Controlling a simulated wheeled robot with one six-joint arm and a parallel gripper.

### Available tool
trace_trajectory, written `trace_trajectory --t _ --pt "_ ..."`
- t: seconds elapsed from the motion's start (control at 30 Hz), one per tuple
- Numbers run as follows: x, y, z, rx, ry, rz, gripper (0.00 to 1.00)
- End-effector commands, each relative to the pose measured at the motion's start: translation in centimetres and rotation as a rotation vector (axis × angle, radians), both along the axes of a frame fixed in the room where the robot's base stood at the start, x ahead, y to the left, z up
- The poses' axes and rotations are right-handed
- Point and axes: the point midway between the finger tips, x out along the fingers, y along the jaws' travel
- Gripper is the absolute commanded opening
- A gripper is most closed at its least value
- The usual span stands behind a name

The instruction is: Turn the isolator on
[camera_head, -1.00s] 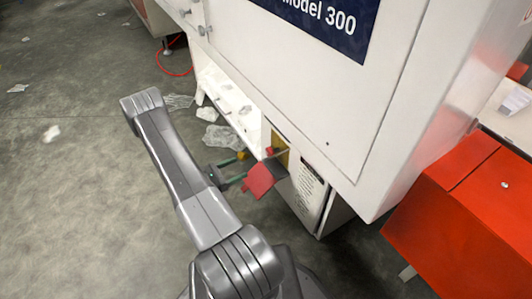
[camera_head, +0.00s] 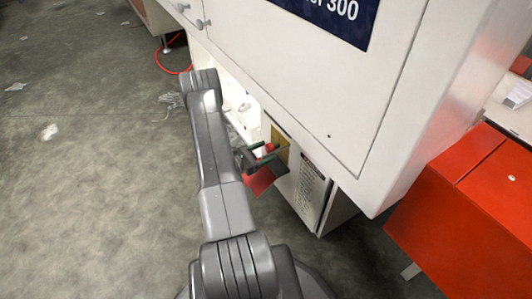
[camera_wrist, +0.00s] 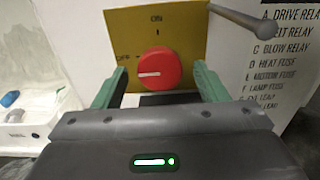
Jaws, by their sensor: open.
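The isolator is a red round knob (camera_wrist: 159,69) on a yellow plate (camera_wrist: 188,28) marked ON at the top and OFF at the left. The white line on the knob lies nearly level, on the OFF side. My gripper (camera_wrist: 161,74) is open, with one green finger on each side of the knob and a gap visible on both sides. Whether the fingertips reach the knob's depth is hard to tell. In the head view the knob (camera_head: 269,147) and yellow plate (camera_head: 283,150) sit low on the white cabinet, with my gripper (camera_head: 262,152) at them.
A grey rod with a rounded end (camera_wrist: 245,20) juts out at the upper right of the plate. A printed label panel (camera_head: 311,190) is to the right. The white cabinet (camera_head: 300,80) overhangs above. A red box (camera_head: 465,205) stands at right. Open floor lies left.

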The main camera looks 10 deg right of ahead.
Motion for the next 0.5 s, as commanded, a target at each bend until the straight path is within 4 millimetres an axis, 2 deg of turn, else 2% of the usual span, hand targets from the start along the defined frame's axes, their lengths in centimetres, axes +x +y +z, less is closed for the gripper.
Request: trace_trajectory --t 0.13,0.43,0.5 --pt "0.28 -0.83 -0.02 0.0 0.0 -0.001 0.66" --pt "0.35 -0.96 0.02 0.0 0.001 0.001 0.66" --pt "0.34 -0.95 0.02 0.0 0.001 0.001 0.55"
